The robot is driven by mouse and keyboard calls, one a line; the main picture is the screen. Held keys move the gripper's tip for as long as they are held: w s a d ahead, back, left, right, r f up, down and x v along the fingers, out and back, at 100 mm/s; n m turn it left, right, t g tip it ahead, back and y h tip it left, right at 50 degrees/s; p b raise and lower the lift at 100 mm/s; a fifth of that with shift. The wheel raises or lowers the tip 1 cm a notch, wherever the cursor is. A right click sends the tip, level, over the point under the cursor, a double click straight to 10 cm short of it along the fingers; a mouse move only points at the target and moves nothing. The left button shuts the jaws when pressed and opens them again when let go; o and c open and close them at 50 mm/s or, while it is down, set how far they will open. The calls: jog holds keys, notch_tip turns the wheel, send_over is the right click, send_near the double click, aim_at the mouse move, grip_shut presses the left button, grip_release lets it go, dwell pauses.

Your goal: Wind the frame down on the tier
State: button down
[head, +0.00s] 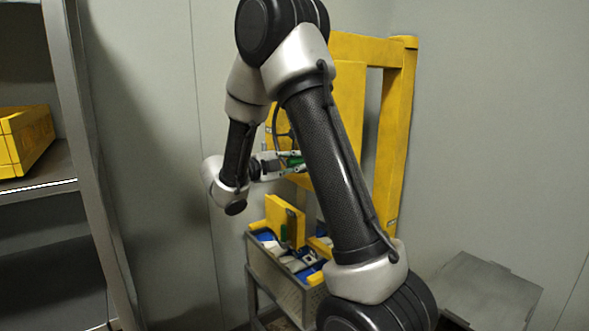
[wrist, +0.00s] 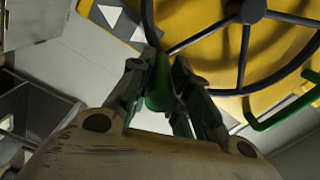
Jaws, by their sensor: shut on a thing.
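A tall yellow frame (head: 397,130) stands by the wall, partly hidden behind my arm. A black handwheel with spokes (wrist: 252,10) is in front of yellow metal in the wrist view; in the head view only part of its dark rim (head: 283,130) shows. My gripper (wrist: 158,75) is shut on a green knob (wrist: 158,97) at the wheel's rim. In the head view my gripper (head: 298,164) is beside the yellow frame, with green between its fingers. Below stands a grey crate (head: 272,275) with blue and white packs, perhaps the tier. Whether the frame touches it is hidden.
A yellow upright piece (head: 283,220) stands at the crate, below my gripper. A shelf with a yellow bin (head: 24,140) is at the left. A grey box (head: 485,290) is at the lower right. A green bent bar (wrist: 285,115) is close right of the wheel in the wrist view.

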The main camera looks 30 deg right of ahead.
jog(key=shift+s+r, duration=0.15)
jog(key=shift+r, duration=0.5)
jog(key=shift+s+r, duration=0.15)
jog(key=shift+r, duration=0.45)
jog(key=c, duration=1.3)
grip_release()
jog(key=shift+f, duration=0.1)
jog(key=shift+a, duration=0.35)
jog(key=a, duration=1.1)
jog(key=shift+s+a, duration=0.15)
jog(key=shift+s, duration=0.1)
